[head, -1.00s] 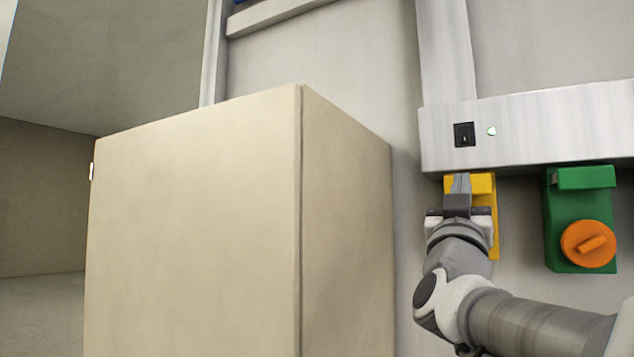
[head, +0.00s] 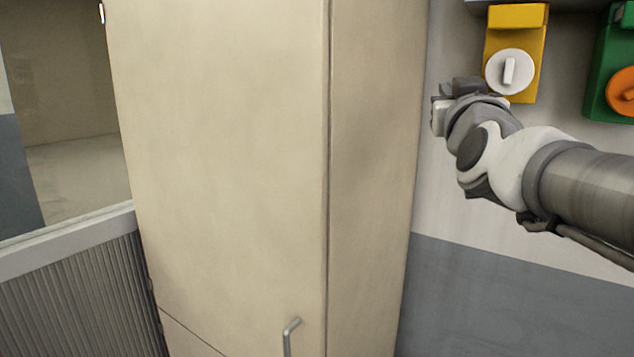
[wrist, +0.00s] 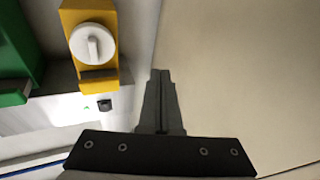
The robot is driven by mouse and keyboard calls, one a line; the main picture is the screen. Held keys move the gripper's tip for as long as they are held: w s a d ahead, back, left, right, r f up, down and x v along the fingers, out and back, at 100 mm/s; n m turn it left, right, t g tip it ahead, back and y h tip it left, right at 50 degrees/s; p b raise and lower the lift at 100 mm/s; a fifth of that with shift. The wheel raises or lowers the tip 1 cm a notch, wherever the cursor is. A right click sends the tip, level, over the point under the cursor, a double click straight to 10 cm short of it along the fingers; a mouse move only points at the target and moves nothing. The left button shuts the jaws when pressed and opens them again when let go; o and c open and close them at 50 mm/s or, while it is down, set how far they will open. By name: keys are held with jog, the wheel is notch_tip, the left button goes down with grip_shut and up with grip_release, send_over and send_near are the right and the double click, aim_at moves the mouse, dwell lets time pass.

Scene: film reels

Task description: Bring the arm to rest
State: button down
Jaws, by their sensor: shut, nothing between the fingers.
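My gripper (head: 462,90) is shut and empty. In the head view it is up at the right, left of and just below the white knob of the yellow box, with its fingers partly hidden behind the wrist. In the wrist view its closed fingers (wrist: 160,100) point up the picture, with the beige cabinet face behind them. The arm reaches in from the right edge of the head view.
A tall beige cabinet (head: 220,150) with a metal handle (head: 290,335) stands left of my arm. The yellow box (head: 532,42) with a white knob (head: 510,71) and a green box (head: 603,65) with an orange knob (head: 624,92) are on the wall. Wall below the arm is clear.

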jog(key=s+a+f+g+y, duration=0.1)
jog(key=s+a+f+g, duration=0.1)
jog(key=s+f+g, duration=0.5)
jog(key=s+a+f+g+y, duration=0.2)
jog(key=s+f+g, duration=0.5)
jog(key=s+f, duration=0.8)
notch_tip(320, 180, down, 11)
jog(key=shift+s+a+r+n+g+y, duration=0.2)
jog(key=shift+a+n+g+y, duration=0.15)
jog(key=shift+a, duration=0.35)
